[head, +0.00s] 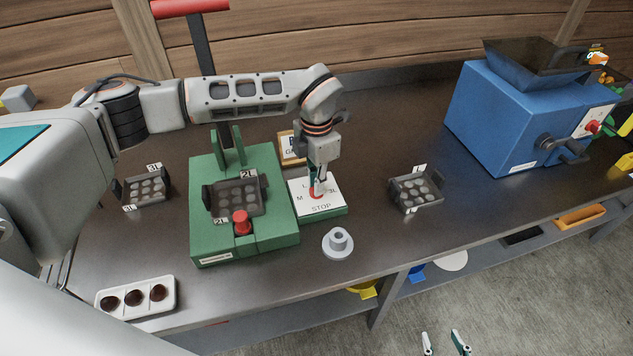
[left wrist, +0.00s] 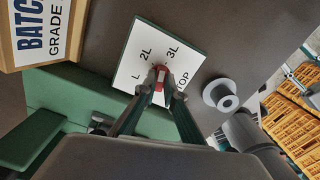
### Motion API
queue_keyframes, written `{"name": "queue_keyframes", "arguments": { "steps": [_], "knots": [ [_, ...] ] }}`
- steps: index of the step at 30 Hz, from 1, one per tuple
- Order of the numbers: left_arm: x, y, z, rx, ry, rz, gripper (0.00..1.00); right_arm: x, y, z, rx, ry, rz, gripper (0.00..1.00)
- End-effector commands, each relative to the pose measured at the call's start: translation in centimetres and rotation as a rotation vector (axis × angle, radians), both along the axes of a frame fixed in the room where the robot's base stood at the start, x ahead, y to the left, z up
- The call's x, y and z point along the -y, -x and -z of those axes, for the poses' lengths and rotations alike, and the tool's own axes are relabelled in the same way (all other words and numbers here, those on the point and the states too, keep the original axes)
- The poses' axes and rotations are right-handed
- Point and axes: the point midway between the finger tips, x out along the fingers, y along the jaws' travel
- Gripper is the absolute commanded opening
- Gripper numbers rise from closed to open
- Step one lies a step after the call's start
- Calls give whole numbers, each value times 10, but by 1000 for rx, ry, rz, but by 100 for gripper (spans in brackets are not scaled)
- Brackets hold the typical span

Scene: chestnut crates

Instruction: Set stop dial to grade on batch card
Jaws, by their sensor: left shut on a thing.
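My left gripper (head: 318,187) points down and is shut on the knob. The knob's pointing direction is unclear. The batch card (head: 289,148) stands behind the dial, partly hidden by my arm. In the left wrist view the card (left wrist: 40,30) reads "BATC" and "GRADE", its grade cut off. My right gripper (head: 443,343) is open at the bottom edge.
A green fixture (head: 202,178) holding a dark 2L plate (head: 236,197) stands left of the dial. A grey flanged piece (head: 338,243) lies in front. Other plates lie left (head: 146,188) and right (head: 416,190). A white tray (head: 170,287) and blue machine (head: 497,120) stand farther out.

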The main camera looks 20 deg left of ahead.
Motion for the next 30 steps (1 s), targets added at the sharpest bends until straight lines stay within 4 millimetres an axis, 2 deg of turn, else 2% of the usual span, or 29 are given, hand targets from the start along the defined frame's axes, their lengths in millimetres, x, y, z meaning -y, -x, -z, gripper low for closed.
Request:
{"name": "queue_keyframes", "arguments": {
  "steps": [18, 30],
  "knots": [
    [0, -1, -1, 1, 1, -556, 0, 0, -1, -1, 3, -1, 0, 40],
    [0, -1, -2, 3, 2, -756, 0, 0, 1, 3, -2, 0, -1, 40]
  ]
}}
